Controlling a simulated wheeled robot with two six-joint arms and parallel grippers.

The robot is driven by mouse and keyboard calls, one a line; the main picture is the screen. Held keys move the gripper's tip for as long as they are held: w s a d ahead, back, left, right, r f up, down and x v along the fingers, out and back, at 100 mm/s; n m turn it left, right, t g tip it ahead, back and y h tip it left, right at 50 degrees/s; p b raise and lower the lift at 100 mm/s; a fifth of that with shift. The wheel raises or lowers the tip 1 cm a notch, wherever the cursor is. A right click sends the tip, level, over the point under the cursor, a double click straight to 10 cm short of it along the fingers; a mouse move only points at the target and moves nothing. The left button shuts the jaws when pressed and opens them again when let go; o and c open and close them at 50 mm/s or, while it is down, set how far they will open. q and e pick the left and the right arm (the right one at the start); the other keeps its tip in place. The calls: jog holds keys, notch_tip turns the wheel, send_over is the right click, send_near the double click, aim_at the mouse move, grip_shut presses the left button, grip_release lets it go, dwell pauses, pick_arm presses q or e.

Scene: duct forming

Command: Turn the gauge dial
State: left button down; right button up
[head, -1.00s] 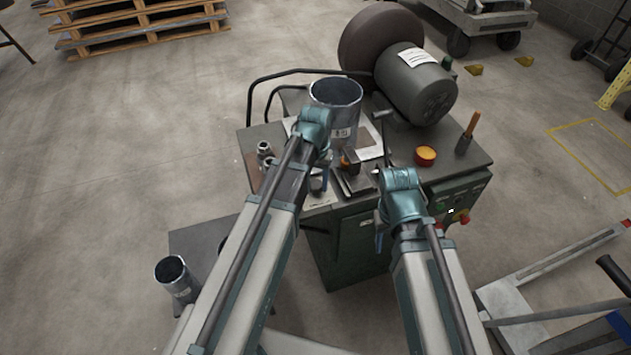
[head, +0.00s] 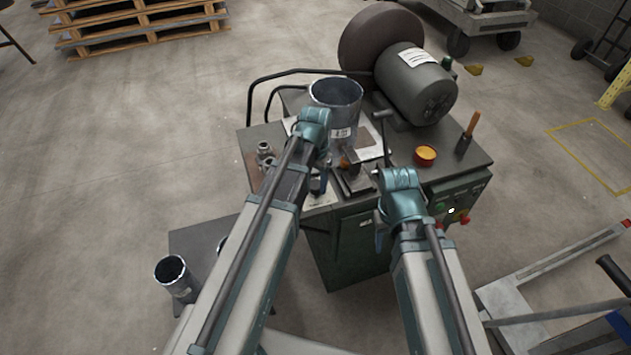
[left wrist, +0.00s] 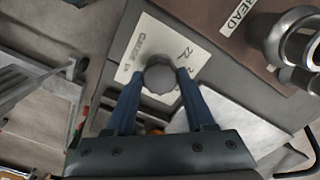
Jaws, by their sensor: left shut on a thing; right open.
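The gauge dial (left wrist: 160,76) is a grey, many-sided round knob on a pale sheet (left wrist: 150,42) with printed lettering, seen in the left wrist view. My left gripper (left wrist: 159,82) has its two blue fingers on either side of the dial and is shut on it. In the head view my left gripper (head: 320,184) is over the front left part of the machine top, and I cannot make out the dial there. My right gripper (head: 380,238) is open and hangs in front of the machine's front edge, with its fingertips hardly visible.
On the machine top (head: 262,135) stand a large metal cylinder (head: 337,95), metal fittings (head: 265,155), an orange-topped round container (head: 426,155) and a motor (head: 415,85). A red button (head: 463,217) is on the front. Another cylinder (head: 174,276) stands on a low table at left.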

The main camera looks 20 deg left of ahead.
aim_at(316, 185)
pick_arm(q)
jog(key=shift+c, duration=1.4)
grip_release()
notch_tip(316, 185, up, 14)
jog(key=p, duration=1.3)
jog(key=shift+p, duration=0.4)
jog(key=shift+f, duration=0.15)
jog(key=shift+s+d, duration=0.1)
jog(key=s+d+y, duration=0.1)
jog(key=s+d, duration=0.9)
jog(key=s, duration=0.4)
jog(key=shift+d, duration=0.15)
